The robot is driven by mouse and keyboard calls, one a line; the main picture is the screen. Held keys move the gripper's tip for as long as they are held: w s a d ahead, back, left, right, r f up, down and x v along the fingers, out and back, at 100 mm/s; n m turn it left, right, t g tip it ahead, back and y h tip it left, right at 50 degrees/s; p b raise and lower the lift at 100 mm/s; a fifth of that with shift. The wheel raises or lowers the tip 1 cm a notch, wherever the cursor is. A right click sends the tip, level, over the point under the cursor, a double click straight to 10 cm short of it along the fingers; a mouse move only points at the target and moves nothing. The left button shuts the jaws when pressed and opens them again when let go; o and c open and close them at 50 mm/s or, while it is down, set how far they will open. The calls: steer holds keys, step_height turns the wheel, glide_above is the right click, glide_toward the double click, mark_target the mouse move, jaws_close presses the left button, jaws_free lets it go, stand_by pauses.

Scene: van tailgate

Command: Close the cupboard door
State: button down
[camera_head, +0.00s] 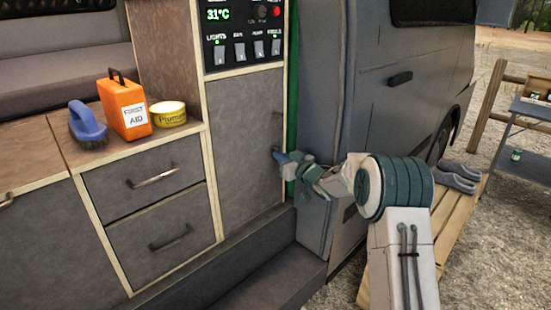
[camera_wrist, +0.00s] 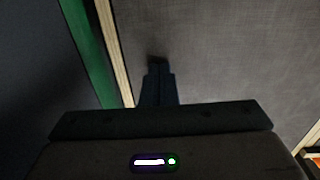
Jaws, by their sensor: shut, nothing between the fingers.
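The cupboard door (camera_head: 240,145) is a tall grey panel below the control panel, in a pale wood frame. It looks flush with the frame, or nearly so. Its grey surface fills most of the wrist view (camera_wrist: 215,55). My gripper (camera_head: 277,152) is shut and empty at the door's right edge, with its fingertips against or very close to the face; I cannot tell if they touch. In the wrist view the closed fingers (camera_wrist: 157,68) point at the door, near the pale edge strip.
Two drawers (camera_head: 150,182) with bar handles are left of the door. A blue brush (camera_head: 87,124), an orange first-aid box (camera_head: 130,112) and a yellow tin (camera_head: 168,114) stand on the counter. The step (camera_head: 270,278) lies below; the van's side (camera_head: 335,80) is to the right.

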steer(key=w+d+p+v, duration=0.1)
steer(key=v, duration=1.2)
steer(key=s+d+r+m+g+h+p, duration=0.2)
steer(key=s+d+r+m+h+p, duration=0.4)
steer(key=s+d+r+h+p, duration=0.65)
steer(key=s+a+r+m+g+p, duration=0.1)
steer(key=s+r+g+p, duration=0.2)
steer(key=s, duration=1)
steer(key=s+a+r+m+g+p, duration=0.1)
steer(key=s+g, duration=0.4)
steer(key=s, duration=0.9)
steer(key=shift+a+r+m+p, duration=0.3)
steer(key=shift+a+r+p, duration=0.1)
steer(key=shift+r+p, duration=0.6)
